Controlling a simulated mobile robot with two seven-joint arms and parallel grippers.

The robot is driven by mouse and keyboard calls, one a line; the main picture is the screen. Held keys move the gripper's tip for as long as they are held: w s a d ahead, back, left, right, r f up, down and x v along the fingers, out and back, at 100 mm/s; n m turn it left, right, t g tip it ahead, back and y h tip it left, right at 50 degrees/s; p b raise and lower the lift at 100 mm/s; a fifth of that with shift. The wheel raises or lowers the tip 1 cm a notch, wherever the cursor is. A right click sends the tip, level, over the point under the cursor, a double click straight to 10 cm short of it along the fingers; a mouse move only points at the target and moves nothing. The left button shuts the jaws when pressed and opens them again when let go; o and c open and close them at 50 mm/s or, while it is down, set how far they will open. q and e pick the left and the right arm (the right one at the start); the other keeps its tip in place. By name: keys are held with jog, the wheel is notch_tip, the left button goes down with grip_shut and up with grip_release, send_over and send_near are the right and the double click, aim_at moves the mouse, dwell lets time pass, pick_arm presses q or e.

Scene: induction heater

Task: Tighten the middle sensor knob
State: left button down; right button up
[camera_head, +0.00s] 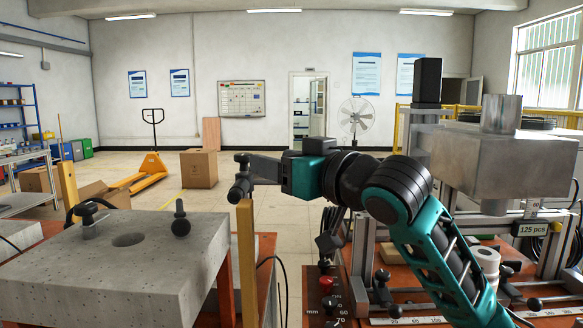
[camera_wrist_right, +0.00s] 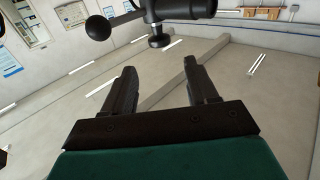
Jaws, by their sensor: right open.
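My right gripper (camera_head: 262,168) reaches left from the teal arm, above and beside the top of an upright wooden post. In the right wrist view my right gripper (camera_wrist_right: 162,75) has its two black fingers apart with nothing between them. A black knob with a ball end (camera_wrist_right: 100,28) and a round foot lies beyond the fingertips, apart from them. Black knobs stand on the grey block at its left (camera_head: 86,214) and right (camera_head: 181,222). Another black ball-ended part (camera_head: 239,190) shows near the right fingers. I cannot tell which one is the middle sensor knob. My left gripper is not in view.
The grey block (camera_head: 130,285) with a round hole fills the lower left. The wooden post (camera_head: 246,265) stands close below my right gripper. A metal box (camera_head: 495,160) and a bench with small black knobs crowd the right. Open floor lies behind.

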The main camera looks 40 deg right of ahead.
jog(key=shift+s+d, duration=0.15)
jog(key=shift+s, duration=1.2)
